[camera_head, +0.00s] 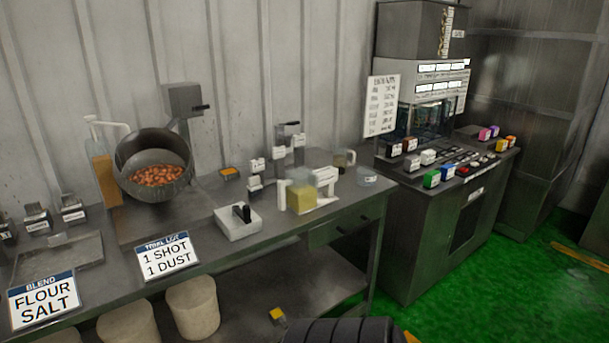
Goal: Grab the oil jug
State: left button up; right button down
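I cannot tell for sure which vessel is the oil jug. A clear container with yellow contents (302,198) stands on the workbench (240,262) beside white fittings, right of the middle. A tall clear vessel with amber contents and a white top (103,178) stands at the back left, partly hidden by the tilted drum. A small clear jug with a dark handle (342,160) stands near the bench's back right corner. None of them is held in this view. Neither of my grippers shows.
A grey tilted drum (137,188) holds brown nuts. A white box with a black lever (238,221) and sign cards (168,256) stand along the bench front. Pale bins (193,307) sit below. A control console (432,210) is at right; green floor (475,295) lies open before it.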

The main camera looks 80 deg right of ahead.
aim_at(340, 151)
jog(key=z, duration=2.9)
jog(key=i+l+u, duration=0.35)
jog(key=i+l, duration=0.6)
